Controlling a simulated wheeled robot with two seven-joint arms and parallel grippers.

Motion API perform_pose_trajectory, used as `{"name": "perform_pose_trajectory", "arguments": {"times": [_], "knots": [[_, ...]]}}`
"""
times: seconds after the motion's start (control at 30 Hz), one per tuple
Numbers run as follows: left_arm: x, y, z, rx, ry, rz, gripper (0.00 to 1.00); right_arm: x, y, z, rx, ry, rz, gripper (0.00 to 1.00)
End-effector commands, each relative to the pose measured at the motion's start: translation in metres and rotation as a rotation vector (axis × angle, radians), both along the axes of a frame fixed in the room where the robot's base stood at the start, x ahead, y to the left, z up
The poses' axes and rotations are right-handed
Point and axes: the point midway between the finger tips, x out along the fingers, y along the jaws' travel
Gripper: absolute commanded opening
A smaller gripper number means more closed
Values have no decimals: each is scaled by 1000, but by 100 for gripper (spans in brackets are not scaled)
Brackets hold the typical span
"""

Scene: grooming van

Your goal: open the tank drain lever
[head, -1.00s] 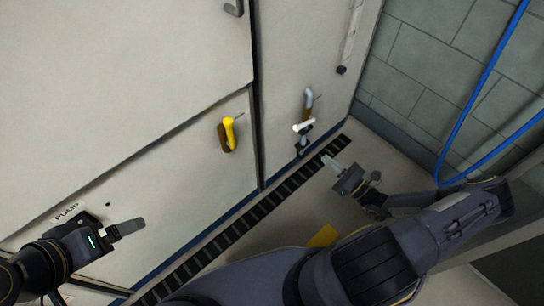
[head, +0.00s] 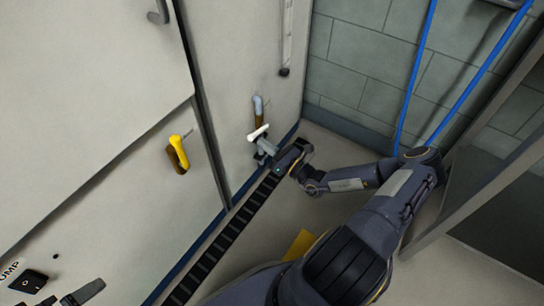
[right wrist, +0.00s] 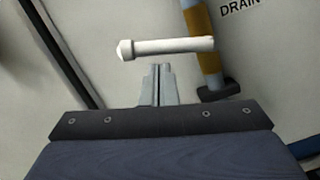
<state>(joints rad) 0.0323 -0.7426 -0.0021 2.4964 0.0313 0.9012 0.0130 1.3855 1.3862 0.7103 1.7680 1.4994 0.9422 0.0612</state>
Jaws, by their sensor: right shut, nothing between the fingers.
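The drain lever is a white bar (head: 258,132) on a short pipe (head: 258,105) low on the pale wall panel. In the right wrist view the white lever (right wrist: 170,48) lies nearly level across the pipe (right wrist: 203,45), which has an ochre band, beside a "DRAIN" label (right wrist: 240,5). My right gripper (head: 266,147) is just below the lever; in the right wrist view its fingers (right wrist: 158,85) are shut and empty, with their tips just under the bar. I cannot tell whether they touch it. My left gripper (head: 85,292) is partly in view at the lower left, away from the lever; its jaw state is unclear.
A yellow handle (head: 178,153) sits on the panel to the left. A dark slotted strip (head: 225,240) runs along the panel's foot. Blue hoses (head: 415,75) hang by the tiled wall (head: 350,75) at right. A yellow object (head: 300,243) lies on the floor.

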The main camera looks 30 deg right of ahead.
Motion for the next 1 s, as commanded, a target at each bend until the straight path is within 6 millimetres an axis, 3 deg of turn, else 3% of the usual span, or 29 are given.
{"name": "perform_pose_trajectory", "arguments": {"times": [0.47, 1.0], "knots": [[0, 0, -1, 0, 0, 0, 90, 3, 1, 6, 2, 0, 1, 0], [0, 0, 16, 0, 0, 0, 90, 3, 0, 12, 80, 33, 1, 0]]}}
